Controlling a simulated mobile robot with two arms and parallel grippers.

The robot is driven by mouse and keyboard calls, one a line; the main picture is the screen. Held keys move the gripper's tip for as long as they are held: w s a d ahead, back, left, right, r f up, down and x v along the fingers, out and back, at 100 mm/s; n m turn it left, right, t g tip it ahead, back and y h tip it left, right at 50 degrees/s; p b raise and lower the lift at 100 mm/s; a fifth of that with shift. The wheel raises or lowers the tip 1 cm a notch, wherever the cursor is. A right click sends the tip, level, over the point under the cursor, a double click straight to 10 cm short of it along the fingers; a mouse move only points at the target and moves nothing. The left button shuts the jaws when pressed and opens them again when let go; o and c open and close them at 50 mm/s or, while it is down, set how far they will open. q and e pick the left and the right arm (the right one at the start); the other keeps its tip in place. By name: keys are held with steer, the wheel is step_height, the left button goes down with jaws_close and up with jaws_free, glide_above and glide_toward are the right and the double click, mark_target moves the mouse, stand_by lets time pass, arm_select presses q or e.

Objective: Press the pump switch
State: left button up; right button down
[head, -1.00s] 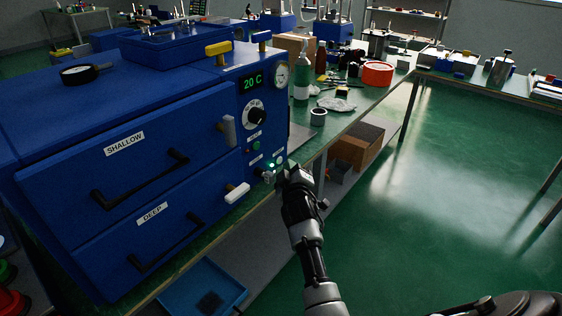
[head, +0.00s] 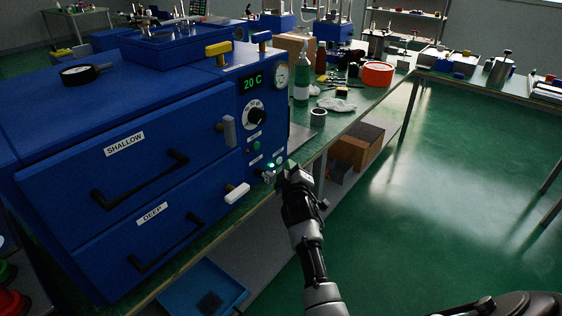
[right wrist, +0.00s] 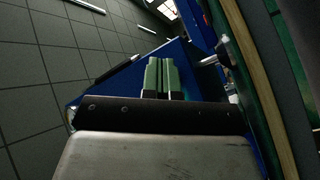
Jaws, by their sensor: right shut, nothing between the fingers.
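The blue cabinet (head: 75,150) has a control panel (head: 257,110) on its right front in the head view. At the panel's lower end is a small metal switch (head: 267,176), with a lit green lamp (head: 270,165) just above it; the small labels there are unreadable. My right gripper (head: 281,174) is just right of this switch, and I cannot tell whether it touches it. In the right wrist view its two green fingers (right wrist: 158,77) are together, shut and empty, with blue cabinet surface beyond. My left gripper is not in view.
The panel also has a 20 C display (head: 252,84), a gauge (head: 281,76), a black knob (head: 256,116) and a green button (head: 256,146). A white handle (head: 237,193) sticks out left of the switch. A bottle (head: 302,80) stands on the bench behind. Floor at right is clear.

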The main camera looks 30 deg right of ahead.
steer(key=shift+w, duration=0.15)
stand_by(0.4)
steer(key=shift+w+a+b, duration=0.15)
steer(key=shift+w+b, duration=0.1)
steer(key=shift+b, duration=0.1)
stand_by(0.3)
steer(key=shift+s+p, duration=0.35)
steer(key=shift+s, duration=0.05)
